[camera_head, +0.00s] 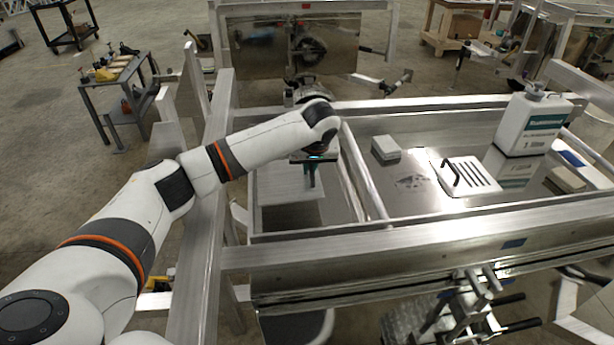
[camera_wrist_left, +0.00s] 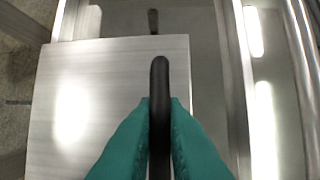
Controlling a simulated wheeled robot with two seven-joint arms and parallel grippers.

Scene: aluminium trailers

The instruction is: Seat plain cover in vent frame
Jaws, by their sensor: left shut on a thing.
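The plain cover (camera_head: 285,190) is a flat, light metal plate below my left gripper in the head view. In the left wrist view the plate (camera_wrist_left: 90,105) fills the left and middle. My left gripper (camera_head: 312,178) points down over it. Its teal fingers (camera_wrist_left: 160,125) are shut on a black bar handle (camera_wrist_left: 160,80), which lies over the plate's right part. I cannot tell whether the plate is lifted or resting. I cannot make out the vent frame for certain; metal rails border the bay (camera_head: 335,200) around the plate. My right gripper is not in view.
A slotted cover (camera_head: 470,174) with a black handle lies on the panel to the right. A white canister (camera_head: 533,122) and a small grey box (camera_head: 385,149) stand there too. A metal rail (camera_head: 362,170) separates that panel from the plate's bay. A thick beam (camera_head: 400,250) runs along the front.

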